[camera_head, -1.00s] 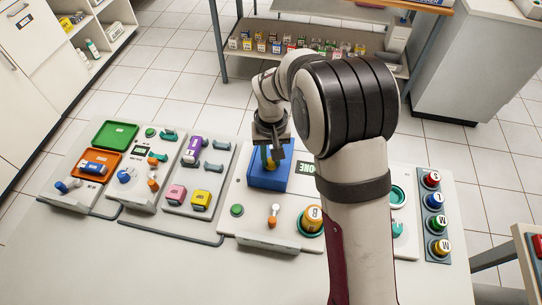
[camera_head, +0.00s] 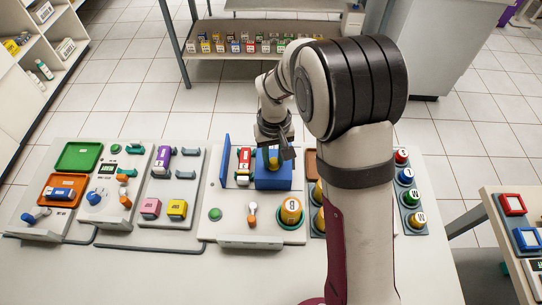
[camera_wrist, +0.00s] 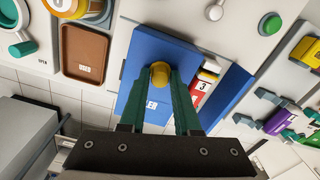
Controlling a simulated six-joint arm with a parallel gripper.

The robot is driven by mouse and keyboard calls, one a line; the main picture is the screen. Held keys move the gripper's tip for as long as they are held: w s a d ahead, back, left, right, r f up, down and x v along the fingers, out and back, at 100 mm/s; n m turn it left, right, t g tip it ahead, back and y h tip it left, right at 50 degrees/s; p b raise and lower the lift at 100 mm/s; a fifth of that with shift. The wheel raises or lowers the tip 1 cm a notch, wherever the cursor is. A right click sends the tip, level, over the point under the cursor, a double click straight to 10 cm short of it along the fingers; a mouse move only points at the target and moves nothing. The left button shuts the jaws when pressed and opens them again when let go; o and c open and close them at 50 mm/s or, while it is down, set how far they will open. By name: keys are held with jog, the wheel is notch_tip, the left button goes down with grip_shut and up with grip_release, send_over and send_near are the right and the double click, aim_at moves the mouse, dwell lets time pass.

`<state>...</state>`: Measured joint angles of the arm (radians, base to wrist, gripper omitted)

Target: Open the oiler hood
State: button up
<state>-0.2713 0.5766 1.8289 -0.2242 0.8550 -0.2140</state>
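The blue oiler hood (camera_head: 274,182) stands at the middle of the panel, with a yellow knob (camera_head: 273,163) on top. The wrist view shows the hood (camera_wrist: 150,48) with part of its white lettering, and the yellow knob (camera_wrist: 160,74) between my green fingertips. My gripper (camera_head: 273,153) is shut on that knob, coming from above and behind. An upright blue plate (camera_head: 224,160) stands apart to the left of the hood. In the gap between them, a red and white item (camera_head: 244,166) is uncovered; the wrist view also shows it (camera_wrist: 202,88).
Panels with trays and blocks lie to the left. A brown tray (camera_wrist: 84,50) is beside the hood. My arm hides the panel's right part.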

jog(key=o, duration=0.3)
notch_tip(320, 180, up, 16)
jog(key=shift+f, duration=0.1)
dwell(0.5)
jog(key=s+d+m, duration=0.2)
jog(key=s+m, duration=0.1)
jog(key=s, duration=0.5)
jog(key=s+d+f+m+y, duration=0.1)
jog(key=s+d+m, duration=0.1)
jog(key=s, duration=0.7)
jog(key=s+d+f+m, duration=0.1)
jog(key=s+d+m, duration=0.2)
jog(key=s, duration=0.5)
jog(key=shift+s+d+f+m+y, duration=0.15)
jog(key=shift+s+m+y, duration=0.15)
jog(key=shift+s+y, duration=0.1)
